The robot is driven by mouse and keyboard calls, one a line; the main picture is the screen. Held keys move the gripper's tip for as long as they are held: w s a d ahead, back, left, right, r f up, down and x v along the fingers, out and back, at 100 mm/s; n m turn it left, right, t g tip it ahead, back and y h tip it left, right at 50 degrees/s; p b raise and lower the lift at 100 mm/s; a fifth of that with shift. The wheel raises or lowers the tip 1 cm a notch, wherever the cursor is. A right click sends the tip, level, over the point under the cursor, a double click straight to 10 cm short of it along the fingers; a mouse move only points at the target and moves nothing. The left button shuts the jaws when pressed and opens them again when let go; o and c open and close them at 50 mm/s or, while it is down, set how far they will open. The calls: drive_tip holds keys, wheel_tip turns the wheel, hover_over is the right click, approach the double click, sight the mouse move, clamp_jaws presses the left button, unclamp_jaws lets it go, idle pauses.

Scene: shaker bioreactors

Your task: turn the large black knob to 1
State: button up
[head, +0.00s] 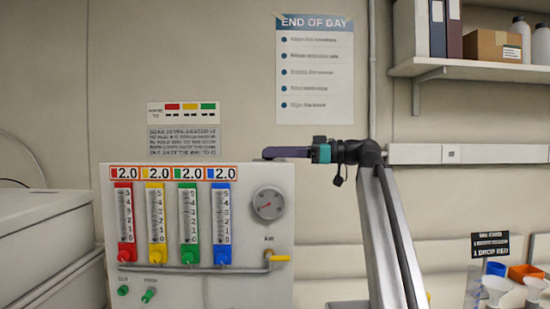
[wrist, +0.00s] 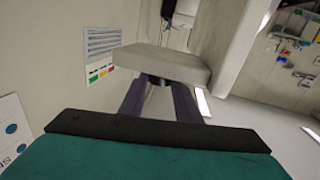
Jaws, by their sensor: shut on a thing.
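My gripper (head: 266,154) reaches in from the right, level, with its dark purple fingers at the upper right corner of the white flowmeter panel (head: 240,277). In the wrist view my gripper's two fingers (wrist: 156,85) close around a dark round part, which looks like the black knob (wrist: 155,79), just under a pale slab (wrist: 160,62). The gripper is shut on it. The fingers hide most of the knob, and no scale or pointer on it is readable. In the head view the knob cannot be clearly made out.
The panel front has red, yellow, green and blue flow tubes, each under a 2.0 label, a round gauge (head: 268,203) and a yellow-handled air valve (head: 279,258). A white machine (head: 45,235) stands left. A shelf (head: 470,70) hangs upper right. Bins and funnels sit lower right.

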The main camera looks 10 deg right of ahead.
drive_tip(key=shift+w+d+r+n+g+y+p, duration=0.1)
drive_tip(key=shift+w+n+g+y+p, duration=0.15)
drive_tip(key=shift+n+g, duration=0.45)
drive_tip(key=shift+w+r+n+g+y+p, duration=0.15)
drive_tip(key=shift+n+g+p, duration=0.2)
drive_tip(key=shift+g, duration=0.65)
drive_tip(key=shift+n+g+p, duration=0.65)
drive_tip(key=shift+g+p, duration=0.25)
drive_tip(key=shift+p, duration=0.35)
drive_tip(key=shift+f+n+g+p, duration=0.2)
drive_tip(key=shift+n+g+p, duration=0.4)
drive_tip(key=shift+g+p, duration=0.2)
drive_tip(key=o, duration=1)
drive_tip(key=shift+o, duration=0.2)
drive_tip(key=shift+d, duration=0.15)
